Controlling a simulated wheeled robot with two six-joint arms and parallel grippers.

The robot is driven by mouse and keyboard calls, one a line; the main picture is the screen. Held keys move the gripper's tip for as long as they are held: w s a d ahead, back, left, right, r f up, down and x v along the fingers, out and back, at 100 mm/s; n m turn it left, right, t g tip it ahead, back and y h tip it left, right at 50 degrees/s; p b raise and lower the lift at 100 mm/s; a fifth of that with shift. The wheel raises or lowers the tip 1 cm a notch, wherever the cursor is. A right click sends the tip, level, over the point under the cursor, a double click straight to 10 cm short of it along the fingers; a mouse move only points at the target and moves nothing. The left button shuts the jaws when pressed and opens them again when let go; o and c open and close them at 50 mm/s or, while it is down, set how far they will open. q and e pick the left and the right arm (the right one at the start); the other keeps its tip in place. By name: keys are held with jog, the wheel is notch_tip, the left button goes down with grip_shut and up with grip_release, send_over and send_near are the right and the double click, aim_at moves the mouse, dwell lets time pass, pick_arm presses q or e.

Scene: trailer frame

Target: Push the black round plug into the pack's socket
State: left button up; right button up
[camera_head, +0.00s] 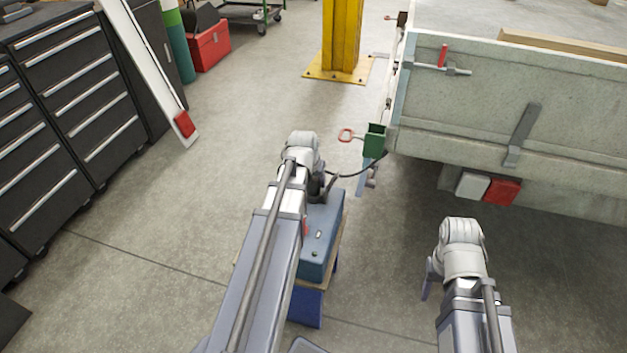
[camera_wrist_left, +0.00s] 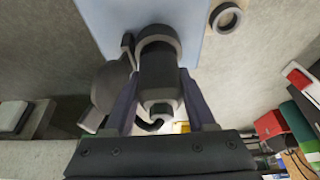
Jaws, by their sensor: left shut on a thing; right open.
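The blue pack (camera_head: 318,240) stands low, in the centre of the head view. My left gripper (camera_head: 318,190) is at its far end, partly hidden by my arm. In the left wrist view, my left gripper (camera_wrist_left: 160,100) is shut on the black round plug (camera_wrist_left: 160,80), with a finger on either side. The plug's far end lies at a dark round collar (camera_wrist_left: 158,38) in front of a light blue face (camera_wrist_left: 105,18). I cannot tell how deep the plug sits. A dark round part (camera_wrist_left: 110,88) is left of it. My right gripper (camera_head: 428,280) is open and empty.
A black cable (camera_head: 360,173) runs from the trailer corner to my left gripper. The grey trailer (camera_head: 490,100) stands at the right, with a green bracket (camera_head: 374,140) and red handle at its corner. Dark drawer cabinets (camera_head: 75,90) line the left.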

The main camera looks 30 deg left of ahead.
pick_arm(q)
jog(key=shift+f+b, duration=0.6)
jog(key=shift+f, duration=0.1)
dwell(0.6)
jog(key=o, duration=0.9)
jog(key=shift+o, duration=0.2)
jog(key=shift+d, duration=0.1)
jog(key=shift+c, duration=0.8)
jog(key=shift+o, duration=1.2)
jog(key=shift+r, duration=0.15)
